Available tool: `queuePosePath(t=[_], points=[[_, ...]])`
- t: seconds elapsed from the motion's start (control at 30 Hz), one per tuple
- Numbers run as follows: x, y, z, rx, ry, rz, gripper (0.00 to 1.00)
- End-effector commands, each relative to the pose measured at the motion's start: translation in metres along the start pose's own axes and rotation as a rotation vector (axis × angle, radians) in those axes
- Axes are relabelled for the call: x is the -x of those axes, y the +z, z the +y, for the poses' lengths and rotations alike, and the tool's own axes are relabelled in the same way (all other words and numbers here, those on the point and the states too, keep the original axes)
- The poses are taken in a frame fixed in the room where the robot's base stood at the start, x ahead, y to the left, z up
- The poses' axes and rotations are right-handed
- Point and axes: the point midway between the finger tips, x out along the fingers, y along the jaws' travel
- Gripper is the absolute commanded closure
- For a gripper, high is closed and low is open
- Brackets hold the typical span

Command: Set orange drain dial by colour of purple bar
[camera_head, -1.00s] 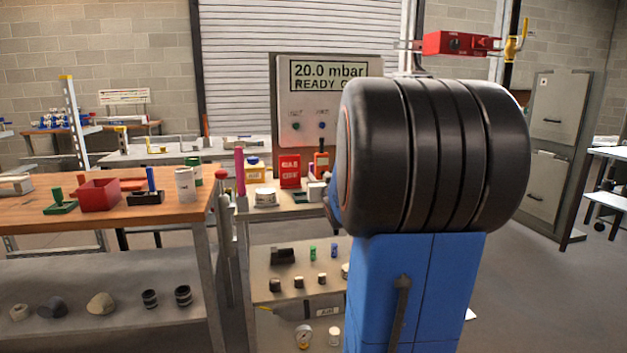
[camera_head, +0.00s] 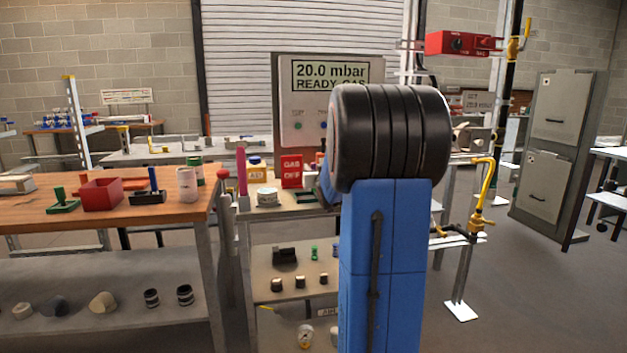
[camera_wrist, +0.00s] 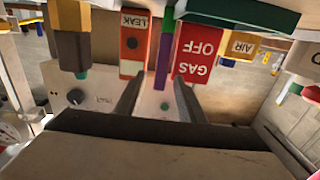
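A purple bar (camera_wrist: 163,62) shows in the wrist view, between an orange-red block marked LEAK (camera_wrist: 133,58) and a red GAS OFF box (camera_wrist: 198,52). The wrist picture shows their lettering upside down. My gripper (camera_wrist: 160,84) has its two dark fingers apart, with nothing held between them. A pale panel with a green button (camera_wrist: 165,106) shows beyond the gap. In the head view my arm hides the gripper. I cannot pick out an orange drain dial in either view.
In the head view a grey panel (camera_head: 284,88) reads 20.0 mbar. A magenta bar (camera_head: 241,166) stands at the bench's left edge. A wooden table (camera_head: 95,217) is at left. Yellow pipework (camera_head: 487,180) stands at right. Open floor lies at the lower right.

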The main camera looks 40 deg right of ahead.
Motion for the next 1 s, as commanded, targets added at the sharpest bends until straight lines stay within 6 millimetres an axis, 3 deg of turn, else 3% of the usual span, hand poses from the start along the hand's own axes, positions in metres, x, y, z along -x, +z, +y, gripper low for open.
queuePosePath(t=[0.17,0.4,0.57,0.87,1.0], points=[[-0.020,0.001,0.000,0.000,0.000,-0.001,0.64],[-0.022,0.000,0.000,0.000,0.000,0.000,0.64],[-0.022,0.000,0.000,0.000,0.000,0.000,1.00],[-0.022,-0.001,0.000,0.000,0.000,0.000,1.00],[-0.022,-0.011,0.000,0.000,0.000,0.003,1.00]])
